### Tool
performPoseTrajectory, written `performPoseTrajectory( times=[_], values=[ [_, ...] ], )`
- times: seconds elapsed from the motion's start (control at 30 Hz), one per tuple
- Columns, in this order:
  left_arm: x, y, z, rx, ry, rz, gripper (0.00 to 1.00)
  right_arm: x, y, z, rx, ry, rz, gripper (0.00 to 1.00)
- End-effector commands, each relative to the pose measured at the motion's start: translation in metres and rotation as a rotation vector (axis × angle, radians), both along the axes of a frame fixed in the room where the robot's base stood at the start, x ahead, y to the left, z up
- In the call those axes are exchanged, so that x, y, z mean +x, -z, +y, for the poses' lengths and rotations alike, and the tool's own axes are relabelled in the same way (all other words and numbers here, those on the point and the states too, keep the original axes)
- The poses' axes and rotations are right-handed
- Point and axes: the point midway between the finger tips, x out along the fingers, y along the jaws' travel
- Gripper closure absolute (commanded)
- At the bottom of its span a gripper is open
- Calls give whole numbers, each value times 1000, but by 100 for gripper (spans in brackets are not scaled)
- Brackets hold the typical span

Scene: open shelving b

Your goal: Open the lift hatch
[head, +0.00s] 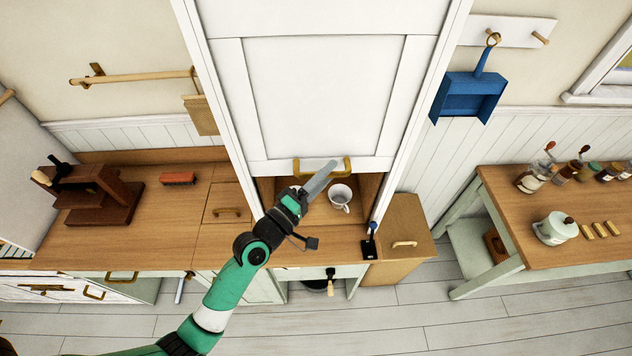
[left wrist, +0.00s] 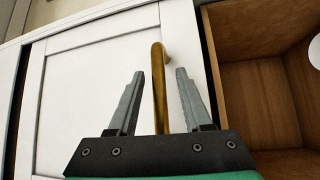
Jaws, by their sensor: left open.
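The lift hatch (head: 322,95) is a white panelled door in a tall white frame. It stands raised, with a wooden compartment (head: 367,212) showing below its lower edge. A brass handle (head: 340,166) runs along the bottom of the hatch. In the left wrist view the handle (left wrist: 158,85) lies between the two fingers of my left gripper (left wrist: 160,88), which is open, with a gap on each side. In the head view my left gripper (head: 318,182) is at the handle and covers part of it. My right gripper is not in view.
A white cup (head: 340,196) stands in the compartment, beside another white item partly hidden by my gripper. A wooden counter (head: 150,237) with a red brush (head: 178,178) lies to the left. A table (head: 520,210) with jars stands right. A blue dustpan (head: 470,95) hangs on the wall.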

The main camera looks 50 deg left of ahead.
Motion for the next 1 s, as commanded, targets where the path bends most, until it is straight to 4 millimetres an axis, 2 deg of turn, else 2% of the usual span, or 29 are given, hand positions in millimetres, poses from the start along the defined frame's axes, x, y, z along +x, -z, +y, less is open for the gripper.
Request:
performPoseTrajectory(
  times=[0.17,0.4,0.5,0.63,1.0],
  values=[
    [-32,8,-2,-1,-2,3,50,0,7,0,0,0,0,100],
    [-87,16,-7,-1,-2,2,50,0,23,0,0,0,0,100],
    [-102,17,-9,0,-2,1,50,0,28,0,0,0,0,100],
    [-110,15,-10,0,-1,1,50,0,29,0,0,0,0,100],
    [-110,14,-10,0,0,0,50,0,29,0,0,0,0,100]
  ],
)
